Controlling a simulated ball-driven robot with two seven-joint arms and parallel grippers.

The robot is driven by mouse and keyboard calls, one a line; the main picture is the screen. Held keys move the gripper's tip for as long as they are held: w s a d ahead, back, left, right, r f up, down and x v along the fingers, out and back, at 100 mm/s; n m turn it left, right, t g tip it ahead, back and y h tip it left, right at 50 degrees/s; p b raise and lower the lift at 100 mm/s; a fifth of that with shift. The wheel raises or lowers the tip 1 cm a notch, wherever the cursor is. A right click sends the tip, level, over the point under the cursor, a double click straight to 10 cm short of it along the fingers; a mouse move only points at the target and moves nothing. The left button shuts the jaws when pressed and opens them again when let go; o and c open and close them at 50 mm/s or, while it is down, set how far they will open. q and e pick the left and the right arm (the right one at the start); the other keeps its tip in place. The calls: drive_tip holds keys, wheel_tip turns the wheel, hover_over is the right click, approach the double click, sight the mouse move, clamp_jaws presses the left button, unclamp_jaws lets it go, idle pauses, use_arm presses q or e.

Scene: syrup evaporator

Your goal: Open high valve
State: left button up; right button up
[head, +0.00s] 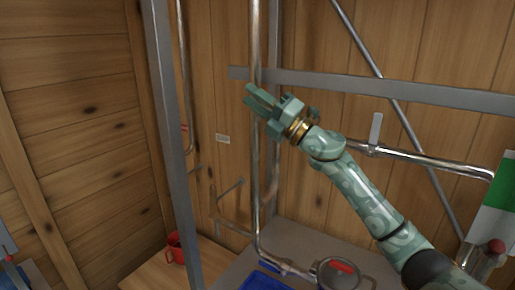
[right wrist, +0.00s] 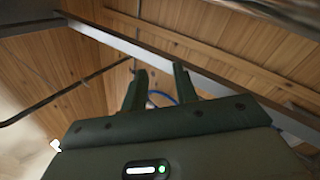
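My right gripper (head: 258,98) is raised in front of the vertical metal pipe (head: 256,45) in the head view. Its fingers point up and left. In the right wrist view the two fingers of the gripper (right wrist: 160,78) stand apart with nothing held between them. A grey valve lever (head: 376,128) stands upright on the slanting pipe (head: 430,160), to the right of my gripper and apart from it. I cannot tell whether this is the high valve. My left gripper is not in view.
A grey metal beam (head: 400,91) crosses behind my right gripper, and a grey post (head: 172,130) stands to its left. Below are a lidded pot (head: 345,277), a blue tray (head: 263,282) and a red mug (head: 175,247). A green and white container (head: 497,205) is at the right edge.

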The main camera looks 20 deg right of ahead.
wheel_tip(320, 180, down, 11)
drive_tip(key=m+t+h+b, duration=0.1)
drive_tip(key=m+t+h, duration=0.2)
drive_tip(key=m, duration=0.4)
drive_tip(key=shift+w+d+h, duration=0.35)
drive_tip(key=shift+d+h, duration=0.1)
drive_tip(key=shift+h, duration=0.45)
